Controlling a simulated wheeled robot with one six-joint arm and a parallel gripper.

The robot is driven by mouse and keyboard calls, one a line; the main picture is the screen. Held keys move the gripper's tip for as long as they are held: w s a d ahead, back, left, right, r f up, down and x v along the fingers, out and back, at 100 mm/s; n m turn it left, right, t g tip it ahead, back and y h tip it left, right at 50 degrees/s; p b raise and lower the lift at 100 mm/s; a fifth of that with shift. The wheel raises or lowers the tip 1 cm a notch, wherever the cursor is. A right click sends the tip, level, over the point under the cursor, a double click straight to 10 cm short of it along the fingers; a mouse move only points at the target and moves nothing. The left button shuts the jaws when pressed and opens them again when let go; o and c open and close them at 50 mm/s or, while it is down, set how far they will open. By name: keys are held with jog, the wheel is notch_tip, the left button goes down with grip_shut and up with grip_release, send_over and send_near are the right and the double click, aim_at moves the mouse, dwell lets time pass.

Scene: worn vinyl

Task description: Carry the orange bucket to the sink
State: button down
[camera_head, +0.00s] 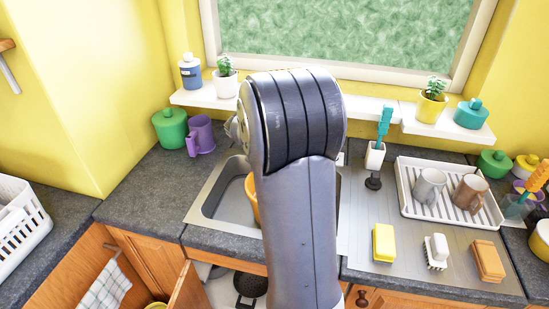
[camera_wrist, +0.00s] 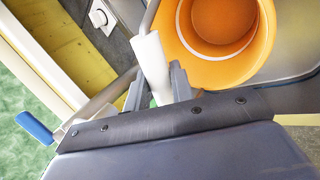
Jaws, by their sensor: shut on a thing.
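The orange bucket (camera_wrist: 268,25) fills the upper right of the wrist view, and I look into its open top. My gripper (camera_wrist: 157,86) is shut on the white grip of the bucket's handle (camera_wrist: 150,55). In the head view only a sliver of the bucket (camera_head: 251,194) shows beside my arm, within the outline of the sink (camera_head: 207,203). My arm hides most of the bucket, part of the basin and the gripper there. I cannot tell whether the bucket touches the sink's bottom.
A drying rack (camera_head: 407,205) with two mugs stands right of the sink. A yellow sponge (camera_head: 383,243), a brush (camera_head: 436,251) and an orange block (camera_head: 488,261) lie in front of it. A purple jug (camera_head: 201,137) and green jar (camera_head: 170,129) stand behind left. The left counter (camera_head: 140,205) is clear.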

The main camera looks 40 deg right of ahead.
jog(key=shift+f+b, duration=0.4)
jog(key=shift+f, duration=0.05)
dwell(0.3)
jog(key=c, duration=1.1)
grip_release()
jog(key=shift+c, duration=0.2)
jog(key=shift+r, duration=0.1)
jog(key=p+v, duration=0.3)
jog(key=v, duration=0.5)
jog(key=shift+p, duration=0.35)
dwell(0.5)
jog(key=b+v, duration=0.1)
jog(key=v, duration=0.9)
jog(key=shift+s+a+r, duration=0.2)
jog(key=shift+r, duration=0.05)
jog(key=shift+f, duration=0.1)
